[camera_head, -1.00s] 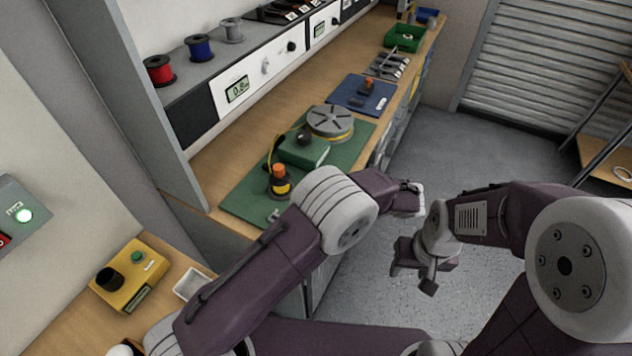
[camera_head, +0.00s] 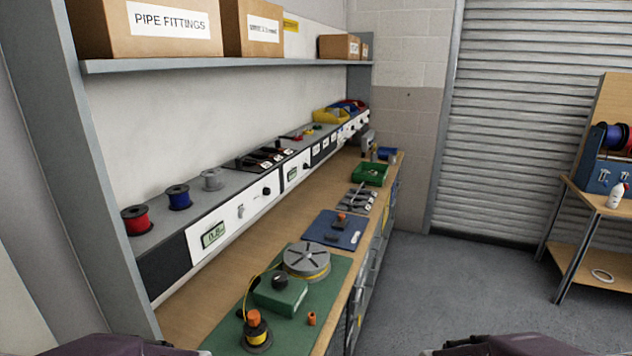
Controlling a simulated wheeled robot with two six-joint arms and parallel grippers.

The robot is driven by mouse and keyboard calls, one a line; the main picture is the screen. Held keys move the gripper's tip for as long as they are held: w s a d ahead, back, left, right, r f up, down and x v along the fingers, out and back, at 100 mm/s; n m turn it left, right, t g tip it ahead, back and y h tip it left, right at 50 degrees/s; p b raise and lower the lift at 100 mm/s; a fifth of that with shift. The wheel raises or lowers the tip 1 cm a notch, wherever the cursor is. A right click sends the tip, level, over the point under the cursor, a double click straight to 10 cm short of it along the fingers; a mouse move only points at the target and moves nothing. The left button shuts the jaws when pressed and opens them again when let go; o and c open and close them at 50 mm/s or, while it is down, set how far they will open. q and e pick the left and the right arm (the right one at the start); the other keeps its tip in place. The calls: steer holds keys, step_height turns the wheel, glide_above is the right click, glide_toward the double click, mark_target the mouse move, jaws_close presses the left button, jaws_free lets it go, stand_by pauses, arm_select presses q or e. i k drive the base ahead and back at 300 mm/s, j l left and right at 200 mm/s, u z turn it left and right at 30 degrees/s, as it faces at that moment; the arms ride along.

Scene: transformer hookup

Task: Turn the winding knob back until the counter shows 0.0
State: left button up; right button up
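A green box (camera_head: 280,295) with a black knob (camera_head: 279,282) on top sits on the green mat (camera_head: 325,303). A grey slotted disc (camera_head: 306,258) with a yellow band stands behind it. A yellow wire runs from near the disc to a black, yellow and orange part (camera_head: 256,331) at the mat's front. A small display (camera_head: 213,235) on the white panel seems to read about 0.8; its last digit is unclear. I cannot tell for sure which knob belongs to a counter. Only purple parts of my arms show at the bottom edge; neither gripper is in view.
A small orange piece (camera_head: 311,319) stands on the mat's right side. Red (camera_head: 137,220), blue (camera_head: 179,197) and grey (camera_head: 212,179) spools stand on the ledge above the panel. Floor to the right is clear.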

mark_target(279, 279)
steer(key=i+l+u, duration=0.2)
steer(key=u, duration=0.25)
steer(key=i+l+u, duration=0.15)
steer(key=l+u, duration=0.3)
steer(key=i+l+u, duration=0.1)
steer(key=l+u, duration=0.2)
steer(key=u, duration=0.15)
steer(key=l+u, duration=0.75)
steer(key=u, duration=0.15)
steer(key=k+z, duration=0.15)
steer(key=z, duration=0.85)
